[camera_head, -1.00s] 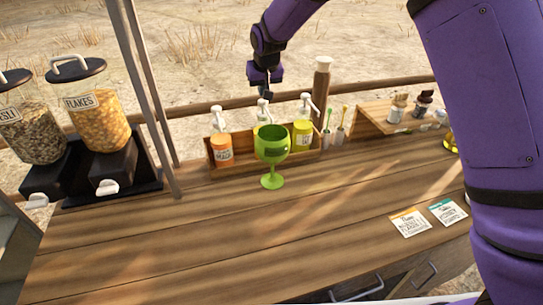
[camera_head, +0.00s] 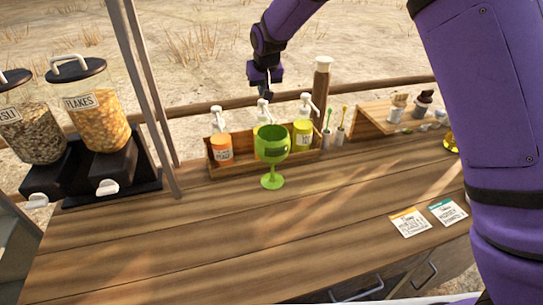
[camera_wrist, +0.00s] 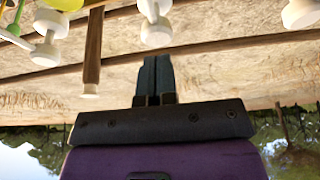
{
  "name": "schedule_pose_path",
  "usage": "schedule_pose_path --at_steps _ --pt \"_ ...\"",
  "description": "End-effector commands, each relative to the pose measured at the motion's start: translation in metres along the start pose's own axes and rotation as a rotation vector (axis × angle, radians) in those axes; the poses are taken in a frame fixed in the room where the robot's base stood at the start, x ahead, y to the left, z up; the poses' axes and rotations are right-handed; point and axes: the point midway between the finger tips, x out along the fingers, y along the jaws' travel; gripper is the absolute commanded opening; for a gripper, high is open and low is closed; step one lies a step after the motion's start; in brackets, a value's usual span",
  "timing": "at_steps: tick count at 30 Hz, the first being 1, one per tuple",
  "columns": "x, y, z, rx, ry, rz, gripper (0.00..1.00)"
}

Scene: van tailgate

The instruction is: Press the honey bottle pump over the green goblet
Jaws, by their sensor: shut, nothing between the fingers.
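Three pump bottles with white pump heads stand in a wooden tray (camera_head: 240,166): an orange one (camera_head: 221,149) at left, a yellowish middle one (camera_head: 257,128) and a yellow one (camera_head: 302,133) at right. I cannot read which is honey. The green goblet (camera_head: 272,145) stands upright on the counter in front of the middle bottle and hides most of it. My gripper (camera_head: 264,94) is shut and empty, just above the middle pump head (camera_head: 263,107). In the wrist view, my shut fingers (camera_wrist: 155,58) point toward a white pump head (camera_wrist: 156,32); contact is unclear.
Cereal dispensers (camera_head: 92,105) stand at left beside a metal post (camera_head: 150,95). A wooden post (camera_head: 321,90) and small holders (camera_head: 334,137) are right of the tray. A raised board (camera_head: 375,118) with jars is farther right. Two cards (camera_head: 409,222) lie on the clear front counter.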

Motion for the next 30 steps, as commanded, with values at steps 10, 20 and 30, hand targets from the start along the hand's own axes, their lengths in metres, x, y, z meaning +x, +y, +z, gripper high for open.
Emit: schedule_pose_path --at_steps 10,20,30 --pt "0.0 0.0 0.0 0.0 0.0 0.0 0.0" --pt "0.006 0.0 0.003 0.0 0.0 0.0 0.0" --pt "0.016 0.0 0.007 0.0 -0.001 0.0 0.0"
